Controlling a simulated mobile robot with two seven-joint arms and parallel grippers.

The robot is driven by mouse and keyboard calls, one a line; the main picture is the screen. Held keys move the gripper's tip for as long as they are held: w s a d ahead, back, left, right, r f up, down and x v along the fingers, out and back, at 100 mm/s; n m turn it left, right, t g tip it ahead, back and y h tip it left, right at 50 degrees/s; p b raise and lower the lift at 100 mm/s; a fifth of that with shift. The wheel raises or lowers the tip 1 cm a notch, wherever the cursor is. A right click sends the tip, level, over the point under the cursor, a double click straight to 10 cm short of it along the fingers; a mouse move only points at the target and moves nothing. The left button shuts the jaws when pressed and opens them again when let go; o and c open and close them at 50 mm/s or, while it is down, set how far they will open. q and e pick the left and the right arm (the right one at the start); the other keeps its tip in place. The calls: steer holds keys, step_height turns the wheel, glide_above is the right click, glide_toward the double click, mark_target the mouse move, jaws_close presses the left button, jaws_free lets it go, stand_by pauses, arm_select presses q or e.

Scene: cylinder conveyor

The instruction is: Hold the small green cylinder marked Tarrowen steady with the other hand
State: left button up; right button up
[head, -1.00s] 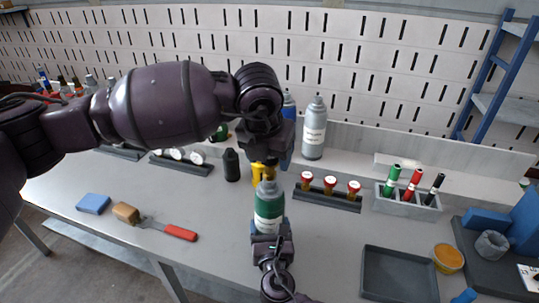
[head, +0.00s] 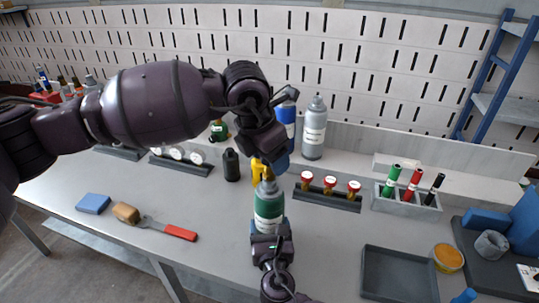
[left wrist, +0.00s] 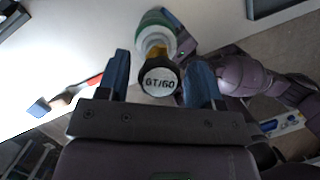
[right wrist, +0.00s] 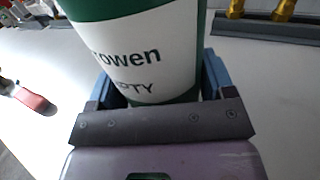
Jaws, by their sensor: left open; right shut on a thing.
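The small green cylinder (head: 268,212), with a white label and grey shoulder, stands upright at the front middle. In the right wrist view its label (right wrist: 135,65) shows "owen" and "PTY", partly cut off. My right gripper (head: 270,232) is shut on its lower part. My left gripper (head: 268,163) is open above the cylinder's top. In the left wrist view, a yellow fitting with a black end marked GT/60 (left wrist: 160,82) sits between the open left fingers, with the green cylinder (left wrist: 153,32) behind it. I cannot tell whether the fitting is joined to the cylinder.
A grey cylinder (head: 314,130) and a blue one (head: 287,113) stand behind. A rack of red-capped fittings (head: 327,200), a marker holder (head: 407,203) and an empty grey tray (head: 398,275) are to the right.

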arm_select(q)
steer(key=m, duration=0.3)
steer(key=shift+g+h, duration=0.3)
steer(key=shift+m+g, duration=0.3)
steer(key=shift+m, duration=0.7)
steer(key=shift+m+g, duration=0.6)
steer(key=shift+m, duration=1.4)
steer(key=shift+f, duration=0.1)
steer(key=shift+f, duration=1.2)
steer(key=c, duration=1)
steer(key=n+t, duration=0.1)
steer(key=n, duration=0.5)
steer(key=shift+t, duration=0.4)
